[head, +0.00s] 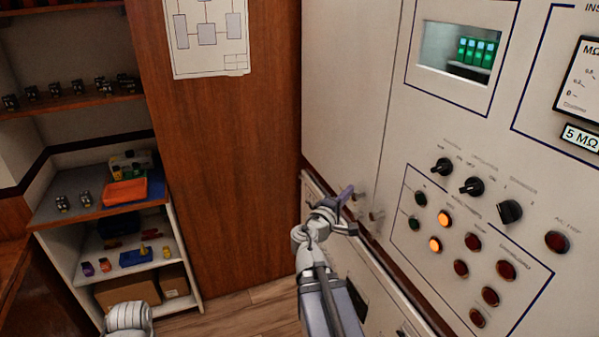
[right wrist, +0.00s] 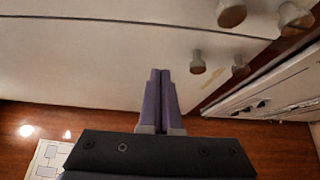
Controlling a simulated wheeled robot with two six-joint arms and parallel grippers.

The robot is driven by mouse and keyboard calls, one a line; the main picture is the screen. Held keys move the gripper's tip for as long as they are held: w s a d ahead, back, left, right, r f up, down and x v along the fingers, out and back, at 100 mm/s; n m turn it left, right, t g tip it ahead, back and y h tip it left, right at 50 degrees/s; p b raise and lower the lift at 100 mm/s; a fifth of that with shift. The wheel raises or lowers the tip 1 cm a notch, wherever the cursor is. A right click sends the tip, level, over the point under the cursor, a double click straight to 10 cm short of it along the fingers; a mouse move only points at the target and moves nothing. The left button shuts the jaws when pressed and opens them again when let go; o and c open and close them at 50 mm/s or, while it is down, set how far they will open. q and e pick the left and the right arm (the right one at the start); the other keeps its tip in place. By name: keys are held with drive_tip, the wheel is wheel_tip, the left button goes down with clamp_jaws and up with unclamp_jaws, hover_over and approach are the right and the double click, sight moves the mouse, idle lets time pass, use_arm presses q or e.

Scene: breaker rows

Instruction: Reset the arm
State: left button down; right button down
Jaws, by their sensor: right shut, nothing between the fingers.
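My right gripper (head: 346,193) is in front of the pale cabinet panel (head: 345,90), beside two small metal knobs (head: 375,215) low on it. In the right wrist view its purple fingers (right wrist: 161,98) are shut together with nothing between them. Two knobs (right wrist: 197,63) show just right of the fingertips there, apart from them. A white rounded part of my own body (head: 128,318) shows at the bottom left of the head view. My left gripper is not visible.
The control panel at right has black rotary switches (head: 472,186), lit orange lamps (head: 445,218), dark red lamps (head: 461,268) and a window with green-lit units (head: 476,52). Shelves at left hold breakers (head: 62,203), an orange tray (head: 125,192) and boxes (head: 130,291). Wooden floor (head: 240,312) lies between.

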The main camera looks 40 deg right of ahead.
drive_tip(key=shift+s+a, duration=0.1)
drive_tip(key=w+a+f+m+g+y, duration=0.1)
drive_tip(key=a+f+y, duration=0.3)
drive_tip(key=a+f, duration=0.6)
drive_tip(key=w+a+f+m+g+y, duration=0.15)
drive_tip(key=a+f+y, duration=0.3)
drive_tip(key=a, duration=0.85)
drive_tip(key=s+a+f+g+y, duration=0.1)
drive_tip(key=s+a+f+y, duration=0.1)
drive_tip(key=a, duration=0.6)
drive_tip(key=s+a+f+n+g+y, duration=0.1)
drive_tip(key=s+a+f+y, duration=0.1)
drive_tip(key=a, duration=0.6)
drive_tip(key=s+a+f+n+g+y, duration=0.1)
drive_tip(key=s+a+f+g+y, duration=0.1)
drive_tip(key=s+a, duration=0.3)
drive_tip(key=a+f+y, duration=0.1)
drive_tip(key=a, duration=0.3)
drive_tip(key=shift+s+f, duration=0.25)
drive_tip(key=shift+s, duration=0.15)
